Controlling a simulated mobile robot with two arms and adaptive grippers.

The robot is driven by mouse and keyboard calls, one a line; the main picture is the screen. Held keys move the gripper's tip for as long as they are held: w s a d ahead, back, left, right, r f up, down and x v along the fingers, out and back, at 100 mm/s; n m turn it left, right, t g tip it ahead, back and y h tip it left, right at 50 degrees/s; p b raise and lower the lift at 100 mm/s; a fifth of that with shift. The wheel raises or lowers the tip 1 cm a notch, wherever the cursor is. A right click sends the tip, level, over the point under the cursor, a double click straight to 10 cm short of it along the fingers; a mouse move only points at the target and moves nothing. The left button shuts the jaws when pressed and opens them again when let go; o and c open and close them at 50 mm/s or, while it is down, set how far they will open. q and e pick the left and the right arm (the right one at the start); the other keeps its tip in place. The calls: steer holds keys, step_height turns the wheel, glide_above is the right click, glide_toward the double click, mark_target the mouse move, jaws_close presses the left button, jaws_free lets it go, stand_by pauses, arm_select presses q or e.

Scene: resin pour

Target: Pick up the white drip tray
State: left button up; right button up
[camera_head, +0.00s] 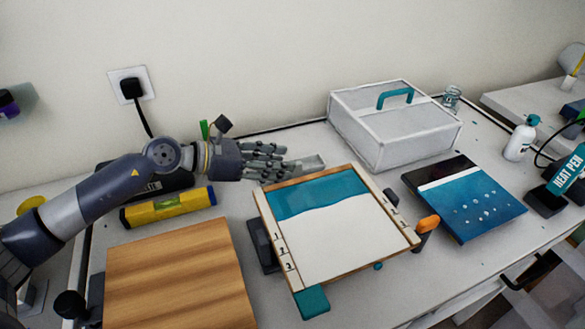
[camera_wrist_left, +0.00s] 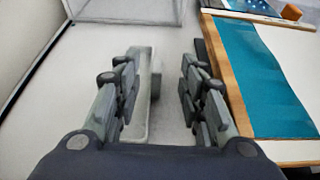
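The white drip tray (camera_head: 309,163) is a narrow pale trough lying on the table behind the framed panel, partly hidden by my fingers in the head view. My left gripper (camera_head: 277,161) reaches in from the left, low over the table, with its fingertips at the tray. In the left wrist view the tray (camera_wrist_left: 142,115) lies between the spread fingers of the left gripper (camera_wrist_left: 160,75), close to the left-hand finger, with a clear gap to the right-hand finger. The left gripper is open. My right gripper is not in view.
A wood-framed panel (camera_head: 340,228) with teal and white areas stands just in front of the tray. A white box (camera_head: 395,132) with a teal handle is behind right. A yellow level (camera_head: 168,207) and a wooden board (camera_head: 180,278) lie left. A blue panel (camera_head: 466,198) lies right.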

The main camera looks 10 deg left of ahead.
mark_target(298, 162)
arm_select(q)
steer(key=shift+x, duration=0.9)
steer(key=p+x, duration=0.1)
steer(key=x, duration=0.3)
steer(key=shift+w+a+f+p, duration=0.15)
steer(key=shift+w+f+p, duration=0.1)
steer(key=shift+f+p, duration=0.1)
jaws_close()
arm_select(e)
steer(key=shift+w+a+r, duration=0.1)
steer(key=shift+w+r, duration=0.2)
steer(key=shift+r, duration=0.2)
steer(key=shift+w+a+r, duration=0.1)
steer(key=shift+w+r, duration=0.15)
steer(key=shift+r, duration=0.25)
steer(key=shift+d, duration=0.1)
